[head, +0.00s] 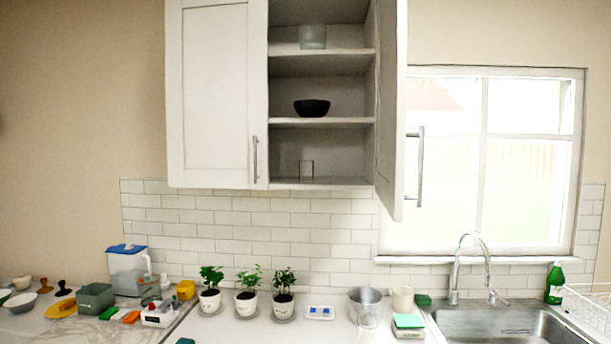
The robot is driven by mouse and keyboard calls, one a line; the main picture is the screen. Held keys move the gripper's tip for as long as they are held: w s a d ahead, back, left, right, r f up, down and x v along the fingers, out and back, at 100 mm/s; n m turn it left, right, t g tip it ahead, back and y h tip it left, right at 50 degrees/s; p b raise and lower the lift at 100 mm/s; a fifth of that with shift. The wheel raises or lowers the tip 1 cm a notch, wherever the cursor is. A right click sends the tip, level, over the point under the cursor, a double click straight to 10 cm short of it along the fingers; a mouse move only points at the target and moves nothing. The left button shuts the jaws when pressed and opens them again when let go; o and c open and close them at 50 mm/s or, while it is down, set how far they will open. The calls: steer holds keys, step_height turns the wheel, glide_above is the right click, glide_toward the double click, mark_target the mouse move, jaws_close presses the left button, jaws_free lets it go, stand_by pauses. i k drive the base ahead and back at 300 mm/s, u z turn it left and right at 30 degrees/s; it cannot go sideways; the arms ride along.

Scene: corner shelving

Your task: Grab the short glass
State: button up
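An open wall cabinet (279,95) holds two glass-like vessels. A small clear short glass (306,170) stands on the bottom shelf, left of the middle. A wider, frosted, pale green glass vessel (312,37) stands on the top shelf. I cannot tell for sure which of them is the short glass of the task. A clear glass (367,317) also appears on the counter below, in front of a grey metal bucket-like container (363,298).
The cabinet's right door (391,110) stands open, jutting forward; its left door (215,95) is shut. A black bowl (312,107) sits on the middle shelf. Potted plants (246,302), a scale (408,322) and a faucet (466,265) line the counter.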

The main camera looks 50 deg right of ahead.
mark_target(306, 167)
steer(key=z, duration=0.6)
steer(key=i, duration=0.95)
steer(key=z, duration=0.75)
